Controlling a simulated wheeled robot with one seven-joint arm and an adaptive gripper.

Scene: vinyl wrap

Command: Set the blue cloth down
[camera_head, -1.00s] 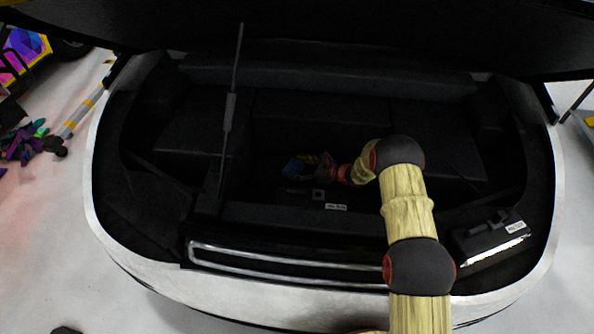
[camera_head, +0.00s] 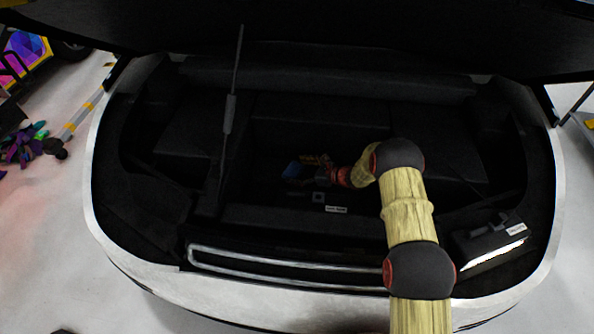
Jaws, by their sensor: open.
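The blue cloth (camera_head: 292,169) is a small dark blue patch low inside the dark car trunk, left of my gripper. My gripper (camera_head: 308,172) is at the end of my arm, reaching left into the trunk. It is open, with its fingers at or beside the cloth. The fingers are small and dark here, so I cannot tell whether they touch the cloth. The cloth's lower edge and what it rests on are hard to make out.
The trunk's pale rim (camera_head: 140,275) curves around the front and sides. A thin upright rod (camera_head: 235,85) stands left of my gripper. A black box with a white label (camera_head: 490,243) sits at the front right. The lid hangs overhead.

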